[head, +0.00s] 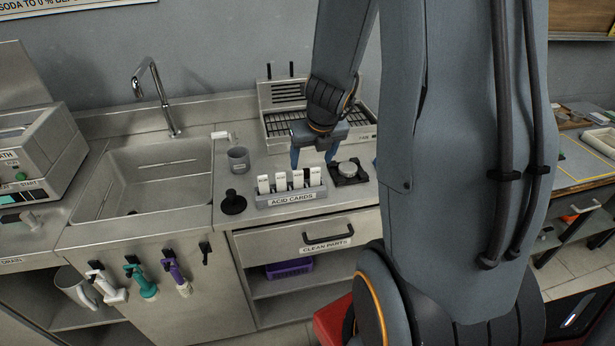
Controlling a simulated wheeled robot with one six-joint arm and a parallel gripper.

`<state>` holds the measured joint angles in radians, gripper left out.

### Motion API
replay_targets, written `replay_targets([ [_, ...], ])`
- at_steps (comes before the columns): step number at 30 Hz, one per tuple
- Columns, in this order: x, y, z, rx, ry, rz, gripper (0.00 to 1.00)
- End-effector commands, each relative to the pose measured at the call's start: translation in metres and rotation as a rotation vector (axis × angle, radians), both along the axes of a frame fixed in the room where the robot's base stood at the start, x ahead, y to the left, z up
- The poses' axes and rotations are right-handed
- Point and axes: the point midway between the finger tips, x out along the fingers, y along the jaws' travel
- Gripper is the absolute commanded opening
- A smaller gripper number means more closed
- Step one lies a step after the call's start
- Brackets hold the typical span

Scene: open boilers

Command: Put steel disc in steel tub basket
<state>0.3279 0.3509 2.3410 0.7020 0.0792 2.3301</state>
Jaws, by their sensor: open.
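A round steel disc (348,168) sits on a small black stand on the counter, just right of the card rack. My gripper (313,158) points down with its two blue fingers spread and nothing visible between them. It is behind the card rack and to the left of the disc, apart from it. A steel unit with a wire rack (283,128) stands at the back of the counter, partly hidden by my arm. A steel bath machine (40,150) with its lid raised is at the far left; its inside is hidden. I cannot tell which one holds the tub basket.
The acid cards rack (291,194) stands at the counter's front, with a grey cup (238,159) and a black knob-like piece (233,202) to its left. A sink (150,185) with a tall tap (160,95) lies further left. My arm hides the right side.

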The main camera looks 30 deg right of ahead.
Motion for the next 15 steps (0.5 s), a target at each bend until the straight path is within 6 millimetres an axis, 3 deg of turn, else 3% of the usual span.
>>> replay_targets([
  [15, 0.014, -0.001, -0.034, -0.002, 0.0, 0.004, 0.67],
])
